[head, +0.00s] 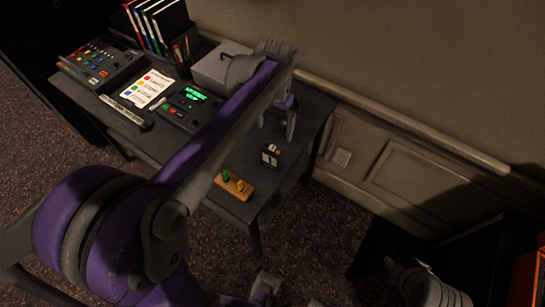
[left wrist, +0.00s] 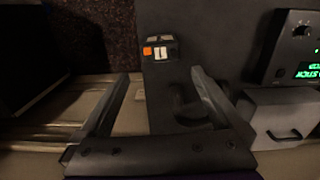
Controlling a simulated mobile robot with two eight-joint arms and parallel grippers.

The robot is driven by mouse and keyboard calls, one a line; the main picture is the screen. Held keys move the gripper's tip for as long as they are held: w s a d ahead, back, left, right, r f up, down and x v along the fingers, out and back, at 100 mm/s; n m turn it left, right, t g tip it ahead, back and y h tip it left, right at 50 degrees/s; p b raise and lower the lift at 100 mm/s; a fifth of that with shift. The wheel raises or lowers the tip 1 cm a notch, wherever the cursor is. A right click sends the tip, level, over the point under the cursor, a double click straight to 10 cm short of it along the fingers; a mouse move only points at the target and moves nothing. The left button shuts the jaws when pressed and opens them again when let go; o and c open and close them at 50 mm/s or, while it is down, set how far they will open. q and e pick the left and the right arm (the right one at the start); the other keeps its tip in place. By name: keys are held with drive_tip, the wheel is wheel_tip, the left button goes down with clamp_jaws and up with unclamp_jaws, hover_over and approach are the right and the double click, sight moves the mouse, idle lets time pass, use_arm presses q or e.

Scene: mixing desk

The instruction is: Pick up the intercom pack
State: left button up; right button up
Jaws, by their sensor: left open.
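The intercom pack appears to be the small dark box with white and orange patches (head: 270,155), near the right edge of the desk. In the left wrist view the pack (left wrist: 160,54) lies just beyond the fingertips, between their lines. My left gripper (head: 276,116) is open and empty above the desk's right end, behind the pack in the head view. Its two fingers also show in the left wrist view (left wrist: 158,76), apart from the pack. Grey parts of mine show at the bottom of the head view, but I cannot make out my right gripper's jaws there.
An orange box with green and yellow knobs (head: 234,186) lies near the desk's front edge. A console with a green display (head: 188,106), a grey box (head: 216,68), a colored card (head: 147,88) and a mixer (head: 101,62) stand further left. The wall (head: 420,80) is behind.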

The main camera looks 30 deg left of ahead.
use_arm(q)
hover_over(273, 148)
drive_tip(key=f, duration=0.4)
drive_tip(key=shift+w+d+f, duration=0.1)
drive_tip(key=shift+w+f, duration=0.1)
drive_tip(key=shift+f, duration=0.1)
drive_tip(key=shift+s+f+b, duration=0.15)
drive_tip(key=shift+f+b, duration=0.15)
drive_tip(key=shift+f, duration=2.4)
drive_tip(key=c, duration=1.5)
